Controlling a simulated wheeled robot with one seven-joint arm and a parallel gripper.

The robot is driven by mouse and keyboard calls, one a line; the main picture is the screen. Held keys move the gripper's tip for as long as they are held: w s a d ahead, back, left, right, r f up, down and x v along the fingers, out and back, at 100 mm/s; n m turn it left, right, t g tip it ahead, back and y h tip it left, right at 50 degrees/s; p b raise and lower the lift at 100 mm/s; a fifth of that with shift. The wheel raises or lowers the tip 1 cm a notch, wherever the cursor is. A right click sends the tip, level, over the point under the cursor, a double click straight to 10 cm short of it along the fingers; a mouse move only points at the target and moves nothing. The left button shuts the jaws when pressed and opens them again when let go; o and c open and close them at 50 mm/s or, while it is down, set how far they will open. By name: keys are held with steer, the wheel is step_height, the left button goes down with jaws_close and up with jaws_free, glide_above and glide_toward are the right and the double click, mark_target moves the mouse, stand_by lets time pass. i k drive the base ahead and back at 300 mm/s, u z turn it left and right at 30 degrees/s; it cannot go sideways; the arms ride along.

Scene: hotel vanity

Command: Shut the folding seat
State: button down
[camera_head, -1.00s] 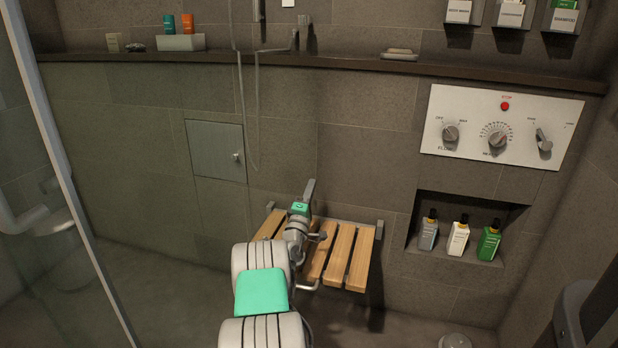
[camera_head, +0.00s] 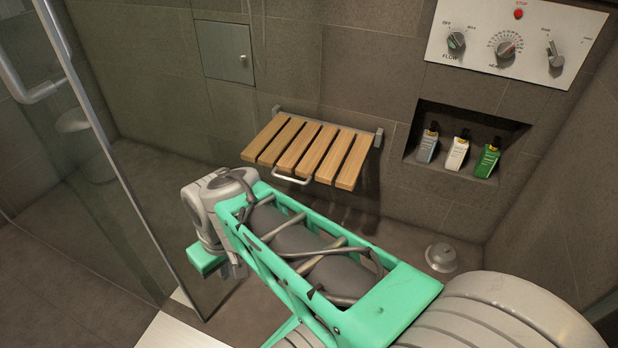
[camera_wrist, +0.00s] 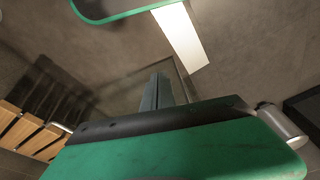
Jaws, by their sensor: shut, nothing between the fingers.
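The folding seat (camera_head: 312,152) is a row of several wooden slats on a grey wall bracket. It is folded down and sticks out flat from the tiled wall. A pale bar handle (camera_head: 291,180) hangs at its front edge. My gripper (camera_head: 237,270) is shut and empty, in front of the seat and below it in the picture, apart from it. In the wrist view the dark fingers of my gripper (camera_wrist: 160,92) are together. The slats of the seat (camera_wrist: 25,130) show at the left edge there, with the handle (camera_wrist: 60,127) beside them.
A glass panel (camera_head: 110,150) with a metal frame stands at the left. A wall niche (camera_head: 460,125) holds several bottles at the right, under a control panel (camera_head: 515,45) with knobs. A small round metal fixture (camera_head: 440,256) is on the floor. The floor left of the seat is clear.

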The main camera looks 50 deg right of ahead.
mark_target(285, 140)
steer(key=z, duration=1.05)
steer(key=k, duration=0.55)
steer(key=u, duration=1.45)
steer(key=i, duration=1)
